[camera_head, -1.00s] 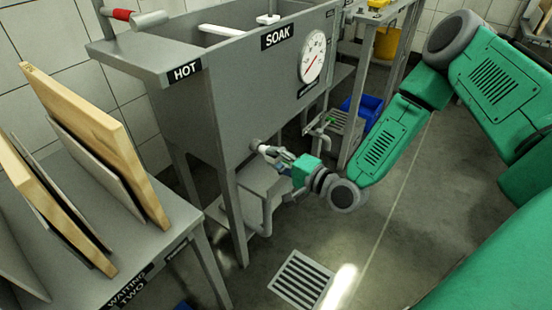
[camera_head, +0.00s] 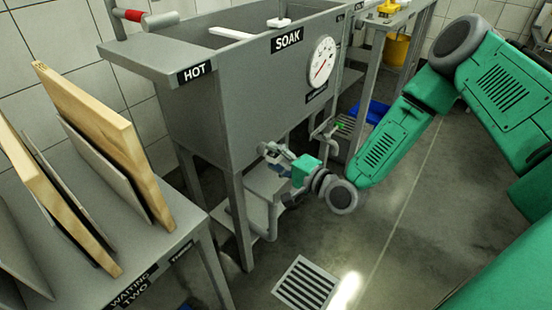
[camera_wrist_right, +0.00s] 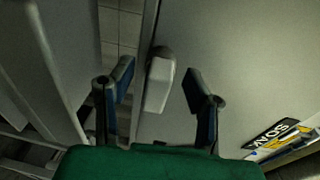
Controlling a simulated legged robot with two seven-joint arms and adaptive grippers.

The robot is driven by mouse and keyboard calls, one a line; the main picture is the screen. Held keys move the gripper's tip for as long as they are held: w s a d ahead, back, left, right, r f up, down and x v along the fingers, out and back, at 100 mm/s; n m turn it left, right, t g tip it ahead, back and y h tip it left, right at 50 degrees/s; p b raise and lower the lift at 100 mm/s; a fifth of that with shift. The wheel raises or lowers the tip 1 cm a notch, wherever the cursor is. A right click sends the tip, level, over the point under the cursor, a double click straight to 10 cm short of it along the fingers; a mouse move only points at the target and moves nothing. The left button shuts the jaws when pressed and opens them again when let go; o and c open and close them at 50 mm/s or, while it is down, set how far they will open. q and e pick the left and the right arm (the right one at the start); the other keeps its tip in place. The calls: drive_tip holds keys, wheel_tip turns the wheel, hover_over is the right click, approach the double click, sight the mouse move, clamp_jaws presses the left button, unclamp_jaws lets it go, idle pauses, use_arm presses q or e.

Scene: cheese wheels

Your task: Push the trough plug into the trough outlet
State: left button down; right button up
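The grey trough (camera_head: 235,85) marked SOAK stands in the middle of the head view. My right gripper (camera_head: 268,155) is at its lower front wall. In the right wrist view my right gripper (camera_wrist_right: 160,90) is open, with one dark finger on each side of a pale plug (camera_wrist_right: 158,84). Gaps show between the plug and both fingers. The plug is against the trough wall, at the place of the outlet. The outlet opening is hidden, and I cannot tell how deep the plug sits. My left gripper is out of view.
A table (camera_head: 165,262) with leaning wooden boards (camera_head: 100,120) stands at the left. A pipe (camera_head: 272,215) and the trough legs are below my right gripper. A blue bin (camera_head: 377,111) and yellow bucket (camera_head: 396,48) are behind. The floor around the drain (camera_head: 305,284) is clear.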

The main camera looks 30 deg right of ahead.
drive_tip(key=shift+s, duration=0.1)
drive_tip(key=f+v, duration=0.1)
drive_tip(key=v, duration=1)
drive_tip(key=shift+s+d+r, duration=0.2)
drive_tip(key=shift+s+r, duration=0.15)
drive_tip(key=shift+r, duration=0.1)
